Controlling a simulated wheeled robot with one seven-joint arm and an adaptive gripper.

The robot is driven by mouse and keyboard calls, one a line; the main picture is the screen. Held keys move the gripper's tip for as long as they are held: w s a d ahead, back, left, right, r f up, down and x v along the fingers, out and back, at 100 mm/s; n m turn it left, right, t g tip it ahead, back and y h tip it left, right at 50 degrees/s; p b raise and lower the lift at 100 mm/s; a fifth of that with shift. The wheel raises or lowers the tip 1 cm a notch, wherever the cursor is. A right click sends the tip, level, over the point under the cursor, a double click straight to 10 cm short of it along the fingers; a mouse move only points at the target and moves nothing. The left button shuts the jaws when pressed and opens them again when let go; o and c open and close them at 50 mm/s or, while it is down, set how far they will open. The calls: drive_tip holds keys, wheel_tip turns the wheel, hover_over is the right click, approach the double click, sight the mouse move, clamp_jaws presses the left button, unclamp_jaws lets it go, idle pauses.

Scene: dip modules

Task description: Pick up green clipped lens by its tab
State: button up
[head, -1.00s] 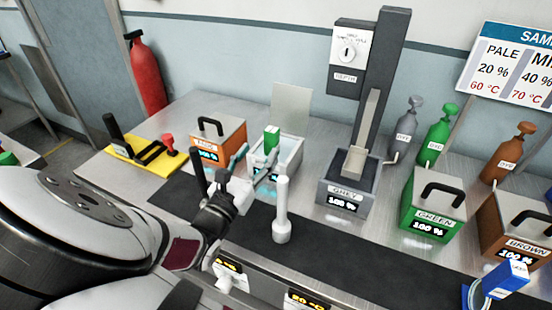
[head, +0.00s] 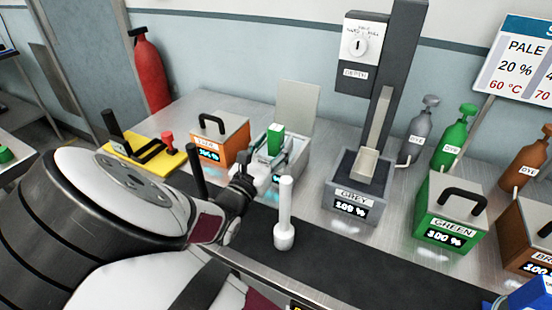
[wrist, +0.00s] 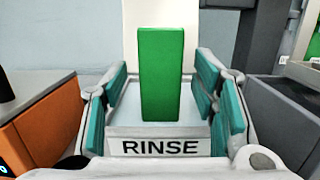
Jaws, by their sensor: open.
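The green clipped lens shows as an upright green tab (wrist: 161,75) standing in the rinse tank; any lens or clip below it is hidden. In the head view the tab (head: 275,139) rises above the tank rim. The rinse tank (wrist: 160,147) is pale, with a "RINSE" label on its front. My gripper (wrist: 163,98) is open, with teal-padded fingers to the left and right of the tab. A gap shows on each side, and nothing is held. In the head view my gripper (head: 277,160) is over the rinse tank, partly hidden by my arm.
An orange tank (head: 221,139) stands close left of the rinse tank, and a grey tank (head: 352,190) stands to the right. A raised pale panel (head: 303,106) is behind it. A white upright post (head: 285,215) stands in front on the dark mat (head: 380,255).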

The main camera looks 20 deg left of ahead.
drive_tip(key=shift+x, duration=0.75)
clamp_jaws()
drive_tip(key=shift+r, duration=0.15)
